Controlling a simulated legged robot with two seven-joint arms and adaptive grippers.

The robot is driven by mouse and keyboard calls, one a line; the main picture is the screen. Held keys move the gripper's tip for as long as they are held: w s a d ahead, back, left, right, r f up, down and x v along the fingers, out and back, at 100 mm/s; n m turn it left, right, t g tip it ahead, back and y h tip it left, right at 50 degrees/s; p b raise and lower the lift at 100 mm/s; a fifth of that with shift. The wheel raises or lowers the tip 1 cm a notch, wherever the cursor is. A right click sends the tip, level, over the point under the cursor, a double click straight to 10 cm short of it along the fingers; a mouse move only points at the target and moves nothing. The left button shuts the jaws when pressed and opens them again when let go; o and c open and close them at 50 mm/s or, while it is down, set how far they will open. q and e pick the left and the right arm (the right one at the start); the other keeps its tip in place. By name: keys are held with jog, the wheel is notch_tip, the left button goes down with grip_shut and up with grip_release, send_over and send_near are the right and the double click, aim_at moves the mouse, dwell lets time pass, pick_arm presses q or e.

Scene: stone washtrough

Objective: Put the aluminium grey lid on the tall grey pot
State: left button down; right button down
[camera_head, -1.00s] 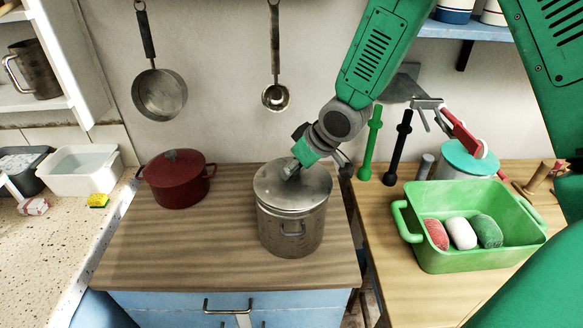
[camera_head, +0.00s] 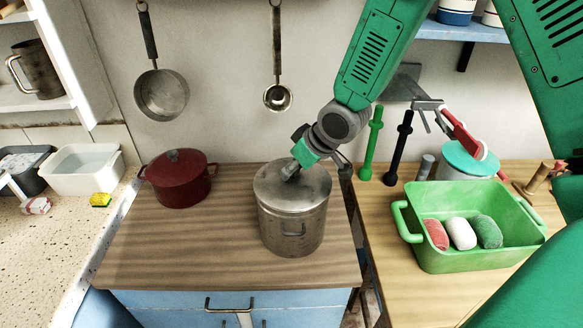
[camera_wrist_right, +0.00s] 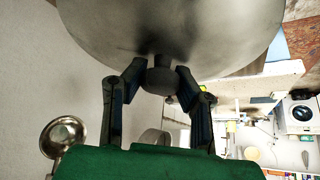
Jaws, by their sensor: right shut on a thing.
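The tall grey pot (camera_head: 291,230) stands upright on the wooden top of the blue cabinet. The aluminium grey lid (camera_head: 310,190) lies over the pot's mouth, roughly level and lined up with the rim; I cannot tell whether it is fully seated. My right gripper (camera_head: 290,172) is above the lid, shut on its knob. In the right wrist view, the two fingers of my right gripper (camera_wrist_right: 161,85) close around the dark knob (camera_wrist_right: 161,72) under the wide grey disc of the lid (camera_wrist_right: 200,30). My left gripper is not in view.
A dark red lidded pot (camera_head: 178,180) stands left of the grey pot. A green basin (camera_head: 440,258) with several soap-like pieces is on the right table. A pan (camera_head: 161,95) and a ladle (camera_head: 278,97) hang behind. The cabinet top's front left is clear.

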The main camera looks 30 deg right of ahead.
dwell(0.4)
jog(key=c, duration=1.2)
grip_release()
jog(key=o, duration=0.5)
notch_tip(320, 180, up, 7)
jog(key=p, duration=0.7)
